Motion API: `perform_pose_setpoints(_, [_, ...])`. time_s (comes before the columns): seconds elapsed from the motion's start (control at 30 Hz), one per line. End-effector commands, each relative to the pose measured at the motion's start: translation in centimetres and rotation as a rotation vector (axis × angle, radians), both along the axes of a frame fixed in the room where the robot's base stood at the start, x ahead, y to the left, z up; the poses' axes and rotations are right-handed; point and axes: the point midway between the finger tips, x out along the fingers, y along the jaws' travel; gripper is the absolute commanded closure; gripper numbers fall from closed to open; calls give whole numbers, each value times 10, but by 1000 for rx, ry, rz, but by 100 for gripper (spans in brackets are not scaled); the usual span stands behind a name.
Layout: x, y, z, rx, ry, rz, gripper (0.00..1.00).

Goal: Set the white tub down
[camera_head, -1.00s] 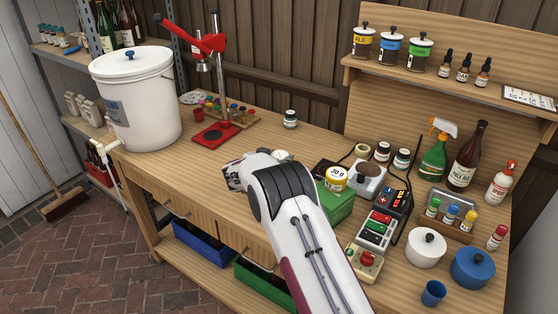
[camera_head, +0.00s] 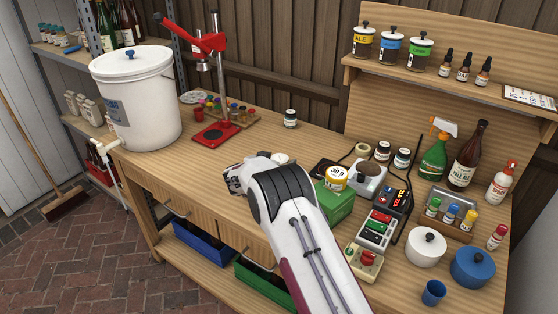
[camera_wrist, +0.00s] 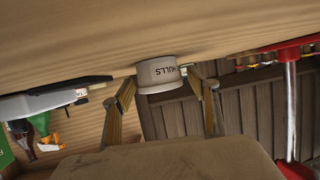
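The white tub (camera_wrist: 158,76) shows in the wrist view, which looks upside down, with dark lettering ending in "HULLS". My gripper (camera_wrist: 161,76) has a fingertip against each side of it and looks shut on it. The tub's base is at or just above the wooden bench top; I cannot tell if it touches. In the head view only the tub's pale top (camera_head: 281,158) shows beyond my arm; the rest is hidden. My gripper's fingertips are hidden there too.
A red press (camera_head: 215,132) and a large white bucket (camera_head: 137,110) stand to the left. A small dark-lidded jar (camera_head: 290,119) is behind. Bench around the tub is clear.

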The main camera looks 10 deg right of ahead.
Motion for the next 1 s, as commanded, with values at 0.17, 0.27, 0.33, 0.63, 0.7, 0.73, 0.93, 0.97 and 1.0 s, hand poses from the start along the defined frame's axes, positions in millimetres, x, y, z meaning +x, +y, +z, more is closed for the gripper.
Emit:
perform_pose_setpoints(0.17, [0, 0, 2, 0, 0, 0, 41])
perform_pose_setpoints(0.27, [-1, 1, 4, 0, 0, 0, 41])
perform_pose_setpoints(0.33, [-4, 4, 5, 0, 1, 1, 41])
perform_pose_setpoints(0.63, [-22, 17, 15, 0, 0, 1, 41])
perform_pose_setpoints(0.7, [-28, 22, 18, 0, 0, 1, 41])
perform_pose_setpoints(0.73, [-30, 25, 20, 1, 0, 2, 41])
perform_pose_setpoints(0.93, [-48, 38, 29, 0, 0, 1, 41])
perform_pose_setpoints(0.97, [-51, 40, 30, 0, 0, 2, 41])
perform_pose_setpoints(1.0, [-54, 43, 33, 0, 0, 2, 41])
